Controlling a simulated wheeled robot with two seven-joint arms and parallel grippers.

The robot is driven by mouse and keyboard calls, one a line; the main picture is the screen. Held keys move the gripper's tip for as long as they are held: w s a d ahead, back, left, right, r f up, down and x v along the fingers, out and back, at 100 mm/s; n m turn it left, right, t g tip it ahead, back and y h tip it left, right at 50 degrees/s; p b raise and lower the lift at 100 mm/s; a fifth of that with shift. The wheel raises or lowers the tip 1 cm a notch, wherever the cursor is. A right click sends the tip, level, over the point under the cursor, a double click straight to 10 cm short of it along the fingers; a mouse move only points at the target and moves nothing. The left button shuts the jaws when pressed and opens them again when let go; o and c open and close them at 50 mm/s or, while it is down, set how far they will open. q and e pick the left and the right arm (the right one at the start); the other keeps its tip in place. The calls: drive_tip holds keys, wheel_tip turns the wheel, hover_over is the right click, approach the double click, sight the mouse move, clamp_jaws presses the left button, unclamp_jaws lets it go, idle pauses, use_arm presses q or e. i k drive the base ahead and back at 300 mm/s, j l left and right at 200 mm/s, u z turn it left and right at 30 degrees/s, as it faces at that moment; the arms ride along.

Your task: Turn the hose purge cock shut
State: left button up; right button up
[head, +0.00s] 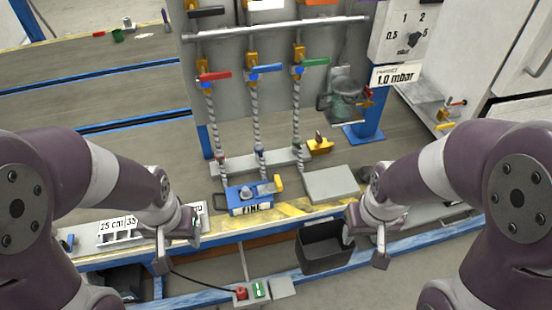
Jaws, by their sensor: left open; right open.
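Several valve cocks are in view, and I cannot tell for sure which is the hose purge cock. Three braided hoses hang below cocks with a red handle (215,76), a blue handle (267,69) and a green handle (315,62); these handles lie roughly level. A small yellow cock (320,146) sits on the bench right of the hose ends. A brass cock with a red part (367,98) is beside the glass vessel (346,92). My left gripper (178,240) and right gripper (366,238) are open and empty near the bench's front edge, apart from all cocks.
A blue unit (250,208) with a yellow lever stands near the front edge. A flat grey plate (330,184) is right of it. A black bin (322,255) and a red button box (241,293) are lower in front. A white label rack (122,230) is at left.

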sight(319, 139)
drive_tip(key=i+l+u, duration=0.4)
drive_tip(key=l, duration=1.35)
drive_tip(key=l+u, duration=0.4)
drive_tip(key=l, duration=1.35)
